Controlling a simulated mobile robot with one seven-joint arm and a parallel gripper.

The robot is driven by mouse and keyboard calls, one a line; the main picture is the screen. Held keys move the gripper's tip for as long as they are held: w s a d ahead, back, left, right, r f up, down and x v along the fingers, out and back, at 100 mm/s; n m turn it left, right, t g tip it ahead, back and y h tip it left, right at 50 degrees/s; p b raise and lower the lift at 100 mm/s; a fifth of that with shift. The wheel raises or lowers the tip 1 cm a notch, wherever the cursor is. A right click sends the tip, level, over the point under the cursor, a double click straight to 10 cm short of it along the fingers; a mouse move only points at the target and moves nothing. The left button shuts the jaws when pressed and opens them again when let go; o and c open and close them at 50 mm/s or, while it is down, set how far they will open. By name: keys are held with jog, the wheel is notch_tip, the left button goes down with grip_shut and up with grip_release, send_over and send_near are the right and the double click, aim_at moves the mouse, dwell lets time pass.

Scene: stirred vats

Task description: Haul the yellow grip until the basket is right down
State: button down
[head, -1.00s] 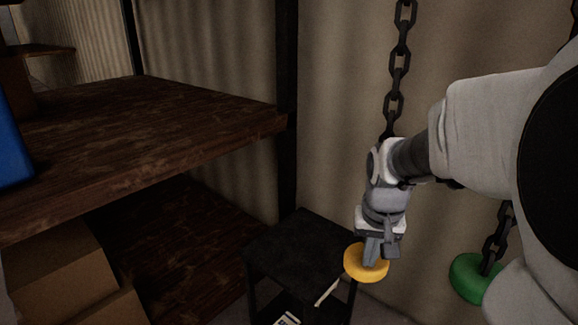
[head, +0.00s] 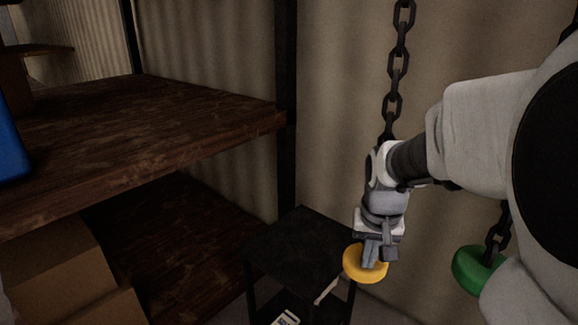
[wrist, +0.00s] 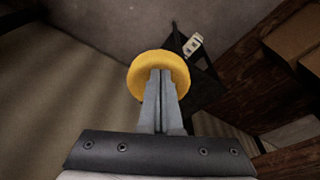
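The yellow grip (head: 351,262) is a thick ring at the lower end of a dark hanging chain (head: 397,62) in the head view. My gripper (head: 372,252) points down at it, with its fingers over the ring's middle. In the wrist view the two fingers (wrist: 161,78) are close together and overlap the near side of the yellow grip (wrist: 142,68); they look shut on it. The exact contact is hidden by the fingers. A green grip (head: 468,268) hangs on another chain at the right, partly behind my arm. No basket shows in either view.
A small black stand (head: 300,238) is close to the left of the yellow grip. Brown wooden shelves (head: 150,120) fill the left, with cardboard boxes (head: 55,275) below and a blue object (head: 10,135) at the edge. A corrugated wall is behind the chains.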

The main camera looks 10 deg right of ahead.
jog(key=shift+f+b, duration=3.55)
jog(key=shift+f, duration=1.1)
notch_tip(320, 180, up, 12)
jog(key=p, duration=0.9)
jog(key=shift+f, duration=0.15)
notch_tip(320, 180, up, 5)
jog(key=p, duration=0.4)
